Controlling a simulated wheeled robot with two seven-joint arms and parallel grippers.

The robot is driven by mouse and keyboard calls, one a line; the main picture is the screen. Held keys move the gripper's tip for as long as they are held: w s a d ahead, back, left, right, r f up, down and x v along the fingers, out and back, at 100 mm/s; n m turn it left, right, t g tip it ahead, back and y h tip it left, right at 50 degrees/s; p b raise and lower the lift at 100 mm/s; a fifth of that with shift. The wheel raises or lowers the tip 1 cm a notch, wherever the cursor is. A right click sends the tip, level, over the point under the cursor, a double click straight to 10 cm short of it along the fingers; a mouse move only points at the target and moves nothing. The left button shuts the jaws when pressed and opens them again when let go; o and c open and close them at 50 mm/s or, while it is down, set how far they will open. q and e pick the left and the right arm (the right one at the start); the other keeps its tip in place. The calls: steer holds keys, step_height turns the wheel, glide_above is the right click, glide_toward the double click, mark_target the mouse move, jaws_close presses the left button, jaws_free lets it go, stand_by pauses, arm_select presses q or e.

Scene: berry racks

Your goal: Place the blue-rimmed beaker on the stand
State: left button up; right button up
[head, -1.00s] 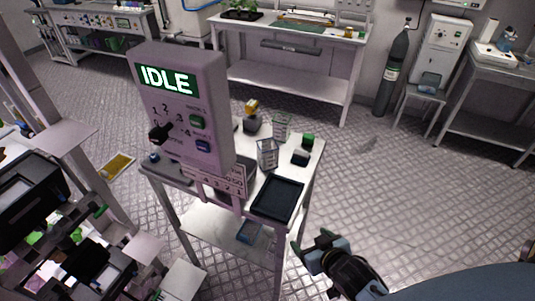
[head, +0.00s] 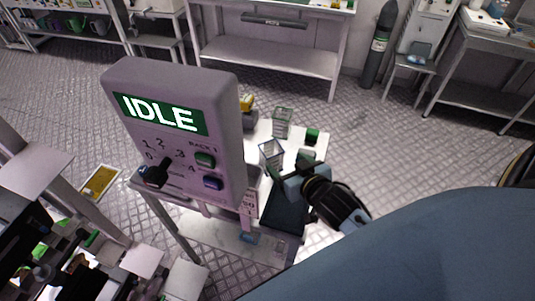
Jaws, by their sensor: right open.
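A clear beaker (head: 271,152) with a rim that looks bluish stands upright on the small white table (head: 320,142). A second clear beaker (head: 282,122) with a greenish rim stands behind it. My right gripper (head: 291,181) is open, over the table just in front of and below the nearer beaker in the picture; I see no hold on it. The stand is not clearly visible; the panel hides the left part of the table. My left gripper is not in view.
A large grey panel reading IDLE (head: 175,130) rises at the table's left. A dark tray (head: 283,217) lies at the table's front, partly under my right gripper. Green-topped dark items (head: 312,136) stand right of the beakers. Floor to the right is clear.

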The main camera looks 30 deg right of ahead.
mark_target(267, 146)
steer(key=x, duration=0.4)
steer(key=shift+w+f, duration=0.2)
steer(key=shift+w, duration=0.55)
steer(key=x, duration=0.3)
steer(key=shift+w+a, duration=0.1)
steer(key=shift+w, duration=0.3)
steer(key=shift+w+f, duration=0.1)
steer(key=shift+w, duration=0.15)
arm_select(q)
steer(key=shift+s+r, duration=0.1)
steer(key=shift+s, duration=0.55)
arm_select(e)
steer(key=c, duration=1.1)
